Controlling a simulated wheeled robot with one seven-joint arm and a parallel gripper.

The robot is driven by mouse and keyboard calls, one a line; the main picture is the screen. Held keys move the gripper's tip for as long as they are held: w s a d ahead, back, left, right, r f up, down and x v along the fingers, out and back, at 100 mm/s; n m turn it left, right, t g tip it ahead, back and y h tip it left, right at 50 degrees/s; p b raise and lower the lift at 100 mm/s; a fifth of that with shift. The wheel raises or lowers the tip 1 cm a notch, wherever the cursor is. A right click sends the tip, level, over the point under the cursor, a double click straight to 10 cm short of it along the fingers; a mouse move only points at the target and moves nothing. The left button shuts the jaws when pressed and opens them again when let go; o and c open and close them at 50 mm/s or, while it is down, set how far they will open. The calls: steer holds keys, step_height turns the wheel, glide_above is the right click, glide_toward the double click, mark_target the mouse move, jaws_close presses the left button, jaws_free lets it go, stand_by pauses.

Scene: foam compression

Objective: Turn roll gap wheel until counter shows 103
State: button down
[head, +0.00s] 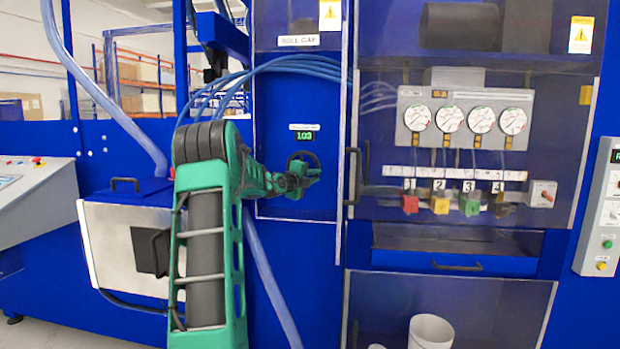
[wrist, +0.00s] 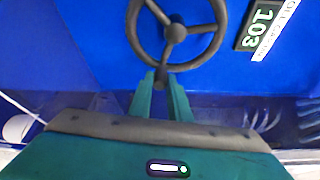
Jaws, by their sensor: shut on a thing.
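The roll gap wheel (wrist: 175,35) is a dark handwheel with spokes on the blue panel. In the head view the wheel (head: 303,165) is partly covered by my gripper (head: 292,182). In the wrist view my gripper (wrist: 160,85) has its green fingers close together at the wheel's rim, shut on a dark knob or handle there. The counter (wrist: 259,22) reads 103 in green digits. In the head view the counter (head: 304,135) sits just above the wheel and also appears to read 103.
Blue hoses (head: 290,65) arch above my arm. To the right are several gauges (head: 450,119) and numbered coloured valves (head: 440,205) behind a clear panel. A white container (head: 430,332) stands low right.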

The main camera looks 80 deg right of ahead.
steer(key=shift+w, duration=0.35)
steer(key=c, duration=1.8)
jaws_free()
steer(key=shift+o, duration=0.7)
steer(key=shift+s, duration=0.1)
steer(key=shift+a, duration=0.1)
steer(key=v, duration=1)
steer(key=shift+a, duration=0.4)
steer(key=shift+w, duration=0.25)
